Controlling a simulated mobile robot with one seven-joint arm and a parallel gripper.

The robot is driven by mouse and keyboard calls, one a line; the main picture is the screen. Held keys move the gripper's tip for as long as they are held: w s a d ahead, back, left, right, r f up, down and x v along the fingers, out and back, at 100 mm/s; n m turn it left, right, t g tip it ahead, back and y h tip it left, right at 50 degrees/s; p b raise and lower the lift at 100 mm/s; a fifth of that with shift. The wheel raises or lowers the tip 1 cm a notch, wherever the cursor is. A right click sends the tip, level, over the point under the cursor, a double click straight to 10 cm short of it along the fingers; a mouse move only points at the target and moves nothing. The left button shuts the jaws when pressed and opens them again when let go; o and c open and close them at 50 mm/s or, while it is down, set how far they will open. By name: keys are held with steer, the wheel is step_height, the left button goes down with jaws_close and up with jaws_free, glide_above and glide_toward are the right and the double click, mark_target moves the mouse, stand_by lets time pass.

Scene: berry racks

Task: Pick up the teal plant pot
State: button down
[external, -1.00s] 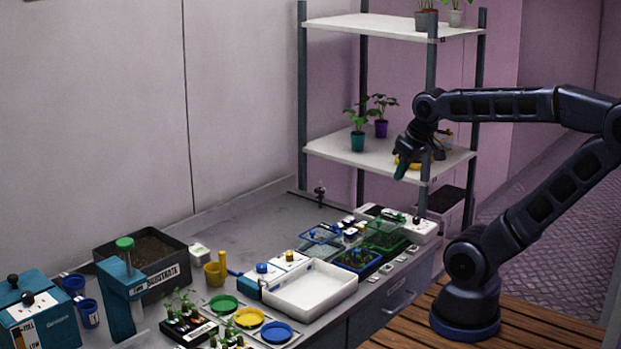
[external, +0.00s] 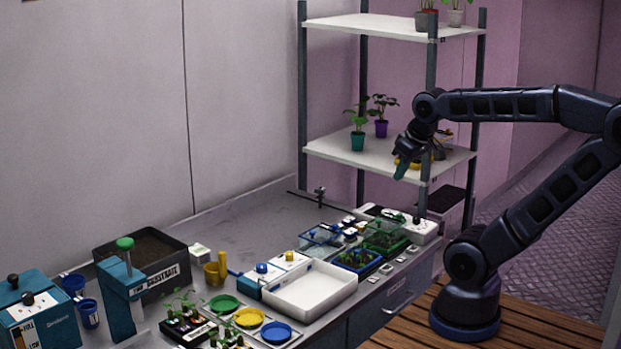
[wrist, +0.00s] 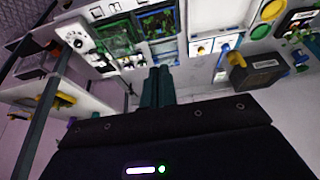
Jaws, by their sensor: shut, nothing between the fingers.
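The teal plant pot (external: 357,141) stands upright on the middle shelf (external: 340,155) of the rack, holding a green leafy plant. A purple pot (external: 381,128) with a plant stands just behind it to the right. My gripper (external: 401,171) is to the right of the teal pot, at the front of the shelf, pointing down, apart from the pot. In the wrist view its teal fingers (wrist: 158,88) are together with nothing between them.
A rack post (external: 431,110) stands beside my gripper. A yellow object (external: 408,160) lies on the shelf behind the gripper. Below, the bench holds a white tray (external: 345,292), seedling trays and coloured dishes. The upper shelf (external: 350,24) holds more pots.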

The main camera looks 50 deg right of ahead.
steer(key=c, duration=0.5)
jaws_free()
steer(key=w+d+r+m, duration=0.1)
steer(key=w+d+r, duration=0.2)
steer(key=w, duration=0.3)
steer(key=w+d+r+m, duration=0.2)
steer(key=w+d, duration=0.1)
steer(key=w, duration=0.3)
steer(key=m+g+h, duration=0.2)
steer(key=m+h, duration=0.2)
steer(key=m, duration=0.5)
glide_above(358, 134)
steer(key=a, duration=0.2)
step_height(358, 134, down, 10)
steer(key=shift+s+x, duration=0.25)
steer(key=shift+x, duration=1.4)
steer(key=shift+s+x, duration=0.2)
steer(key=shift+x, duration=1.5)
steer(key=shift+s+x, duration=0.25)
steer(key=shift+x, duration=1.4)
